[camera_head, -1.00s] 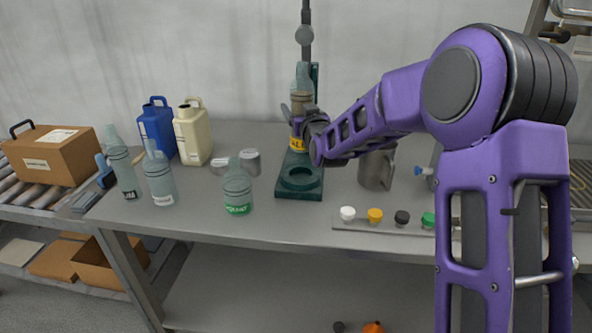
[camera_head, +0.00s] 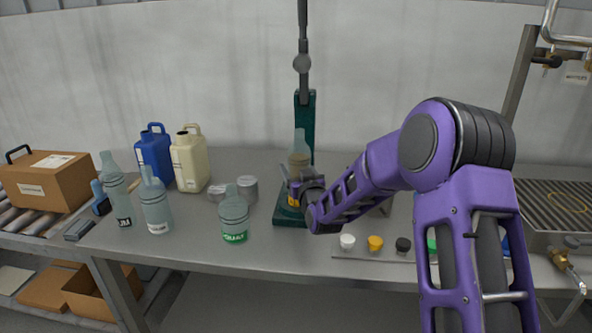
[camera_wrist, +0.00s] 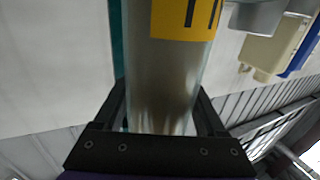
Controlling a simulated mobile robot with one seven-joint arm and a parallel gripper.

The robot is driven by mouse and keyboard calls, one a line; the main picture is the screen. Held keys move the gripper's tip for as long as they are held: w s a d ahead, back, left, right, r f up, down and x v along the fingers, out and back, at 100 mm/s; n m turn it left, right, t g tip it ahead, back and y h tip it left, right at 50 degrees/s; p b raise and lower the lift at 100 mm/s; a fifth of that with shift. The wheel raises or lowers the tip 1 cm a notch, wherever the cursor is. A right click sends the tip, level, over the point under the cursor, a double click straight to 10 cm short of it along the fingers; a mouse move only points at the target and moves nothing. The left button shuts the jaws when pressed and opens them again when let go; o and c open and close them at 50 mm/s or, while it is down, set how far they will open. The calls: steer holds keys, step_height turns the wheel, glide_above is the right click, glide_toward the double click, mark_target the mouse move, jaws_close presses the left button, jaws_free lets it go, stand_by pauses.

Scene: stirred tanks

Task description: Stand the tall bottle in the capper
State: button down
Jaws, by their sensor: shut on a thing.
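My gripper (camera_head: 297,188) is shut on the tall bottle (camera_head: 300,147), a clear bottle with a yellow label and brownish contents. I hold it upright over the green base (camera_head: 285,217) of the capper, in front of its green column (camera_head: 304,105). My gripper hides most of the base and its round seat, so I cannot tell whether the bottle's foot touches it. In the wrist view the bottle (camera_wrist: 165,75) stands between my dark fingers (camera_wrist: 160,125), its yellow label at the top. A strip of the green capper (camera_wrist: 117,50) shows behind it.
Several clear bottles, one a green-labelled bottle (camera_head: 235,215), stand left of the capper. A blue jug (camera_head: 154,153) and a cream jug (camera_head: 189,162) are behind them, near grey tins (camera_head: 246,188). A strip of coloured caps (camera_head: 375,243) lies at the front right.

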jaws_free()
steer(key=shift+f, duration=0.1)
steer(key=v, duration=1.2)
